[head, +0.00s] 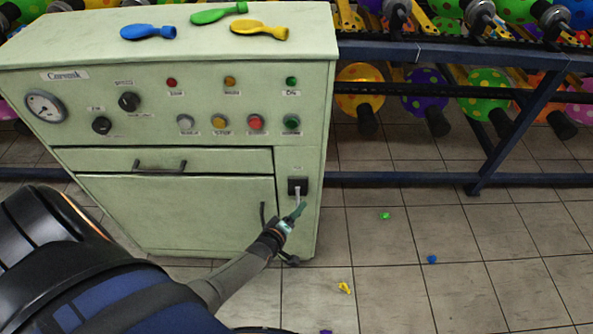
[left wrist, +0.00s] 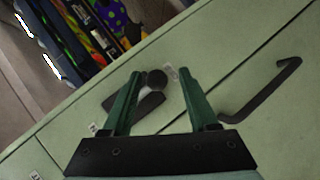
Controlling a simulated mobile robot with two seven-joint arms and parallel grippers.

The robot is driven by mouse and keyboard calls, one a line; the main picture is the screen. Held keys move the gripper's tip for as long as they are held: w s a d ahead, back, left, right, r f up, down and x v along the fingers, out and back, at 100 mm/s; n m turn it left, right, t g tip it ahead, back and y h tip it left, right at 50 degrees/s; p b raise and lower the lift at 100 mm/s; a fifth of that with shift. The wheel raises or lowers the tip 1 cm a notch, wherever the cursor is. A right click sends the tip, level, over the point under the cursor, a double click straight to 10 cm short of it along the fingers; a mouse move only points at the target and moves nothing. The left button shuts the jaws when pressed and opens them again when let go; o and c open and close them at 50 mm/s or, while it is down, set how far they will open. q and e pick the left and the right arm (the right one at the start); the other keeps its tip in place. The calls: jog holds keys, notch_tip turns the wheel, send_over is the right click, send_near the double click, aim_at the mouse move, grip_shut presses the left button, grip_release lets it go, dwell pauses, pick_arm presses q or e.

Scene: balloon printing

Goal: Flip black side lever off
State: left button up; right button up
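The side lever (head: 298,191) sits on a small black plate at the lower right of the green cabinet's front, with its pale stem pointing down in the head view. In the left wrist view its round black knob (left wrist: 156,80) and part of the black plate (left wrist: 150,102) show between my green fingers. My left gripper (head: 299,211) is just below the lever in the head view. In the left wrist view its fingers (left wrist: 161,74) are spread apart on either side of the knob. I cannot tell whether either finger touches it. My right gripper is not in view.
A cabinet door handle (left wrist: 262,95) is beside the gripper. The green cabinet (head: 170,225) carries a gauge, knobs and coloured buttons, with blue, green and yellow balloons on top. A blue rack (head: 480,170) with balloons stands right. Small scraps lie on the tiled floor.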

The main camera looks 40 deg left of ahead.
pick_arm(q)
jog(key=shift+d+r, duration=0.1)
jog(key=shift+d, duration=0.05)
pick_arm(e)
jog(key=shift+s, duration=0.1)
pick_arm(q)
jog(key=shift+s+r, duration=0.15)
jog(key=shift+s, duration=0.05)
jog(key=p+v, duration=0.4)
jog(key=v, duration=0.8)
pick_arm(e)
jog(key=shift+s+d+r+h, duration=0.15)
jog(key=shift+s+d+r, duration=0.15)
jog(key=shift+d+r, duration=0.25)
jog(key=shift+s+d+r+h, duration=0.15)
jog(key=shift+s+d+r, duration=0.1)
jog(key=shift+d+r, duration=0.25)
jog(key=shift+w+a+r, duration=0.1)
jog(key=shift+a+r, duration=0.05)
pick_arm(q)
jog(key=s+d+r+m+g+h+p, duration=0.4)
jog(key=s+d+r+m, duration=0.3)
jog(key=m, duration=0.9)
jog(key=d+r, duration=0.3)
jog(key=d, duration=0.2)
jog(key=shift+s+r, duration=0.2)
jog(key=shift+r, duration=0.1)
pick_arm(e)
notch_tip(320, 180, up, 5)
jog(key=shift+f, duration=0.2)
